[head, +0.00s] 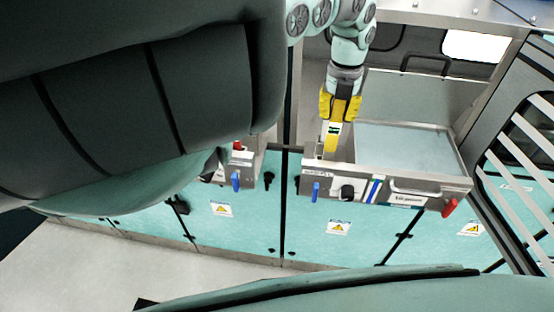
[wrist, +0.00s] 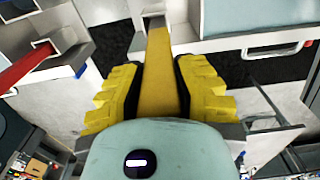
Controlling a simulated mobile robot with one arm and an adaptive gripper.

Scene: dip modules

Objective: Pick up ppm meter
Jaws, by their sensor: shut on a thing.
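The ppm meter (head: 331,143) looks like a slim yellow stick with a white and dark green marking. It stands roughly upright at the left side of the metal dip module. My gripper (head: 340,112) is above the module with its yellow fingers shut on the meter's upper part. In the wrist view the meter (wrist: 158,75) runs between the two fingers of my gripper (wrist: 157,85). Its far end reaches a small metal holder (wrist: 153,12); I cannot tell whether it is still inside. The meter's top is hidden by the gripper.
The dip module (head: 425,183) has a blue lever (head: 316,191), a black knob (head: 347,192) and a red knob (head: 449,207) at its front. A second module (head: 240,163) stands to the left. A slatted panel (head: 520,165) stands to the right. A red strip (wrist: 28,68) sits in another holder.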

